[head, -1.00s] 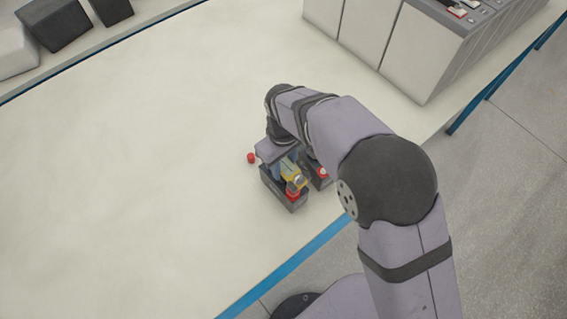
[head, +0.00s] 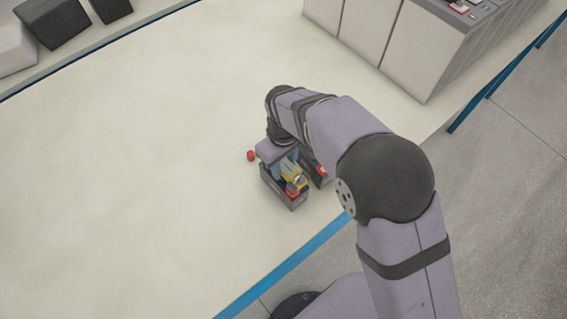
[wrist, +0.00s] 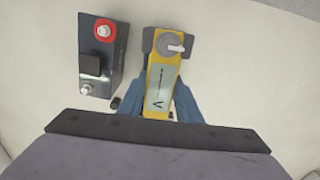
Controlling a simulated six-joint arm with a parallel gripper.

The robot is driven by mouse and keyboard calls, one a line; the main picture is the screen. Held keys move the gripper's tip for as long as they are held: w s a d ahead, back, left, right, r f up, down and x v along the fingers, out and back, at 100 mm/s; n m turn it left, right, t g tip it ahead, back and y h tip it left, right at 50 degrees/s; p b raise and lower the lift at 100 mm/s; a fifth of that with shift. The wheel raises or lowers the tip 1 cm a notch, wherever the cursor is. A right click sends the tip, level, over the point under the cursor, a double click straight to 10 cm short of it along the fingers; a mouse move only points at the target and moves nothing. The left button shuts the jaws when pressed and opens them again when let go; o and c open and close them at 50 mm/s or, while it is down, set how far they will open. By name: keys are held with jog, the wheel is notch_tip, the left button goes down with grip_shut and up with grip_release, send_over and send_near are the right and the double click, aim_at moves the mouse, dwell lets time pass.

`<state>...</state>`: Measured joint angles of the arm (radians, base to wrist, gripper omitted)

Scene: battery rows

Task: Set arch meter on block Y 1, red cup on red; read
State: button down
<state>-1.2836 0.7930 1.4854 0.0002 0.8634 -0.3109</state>
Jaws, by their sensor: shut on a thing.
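My gripper (wrist: 158,98) is shut on the yellow arch meter (wrist: 161,85), with a blue finger on either side. The meter's far end has dark grey sides and a round grey knob with a pale pointer. In the wrist view a dark block (wrist: 104,62) with a red-ringed post and a plain post lies left of the meter. Block labels are unreadable.
A small loose red piece (head: 250,155) lies on the pale table (head: 130,190), left of the blocks. Grey cabinets (head: 410,45) stand at the back right, dark boxes (head: 60,22) at the back left. The table's left side is clear.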

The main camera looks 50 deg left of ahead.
aim_at(283, 164)
jog(key=shift+f, duration=0.4)
jog(key=c, duration=1.2)
grip_release()
jog(key=shift+b, duration=0.3)
jog(key=shift+r+b, duration=1.15)
jog(key=shift+r, duration=2.55)
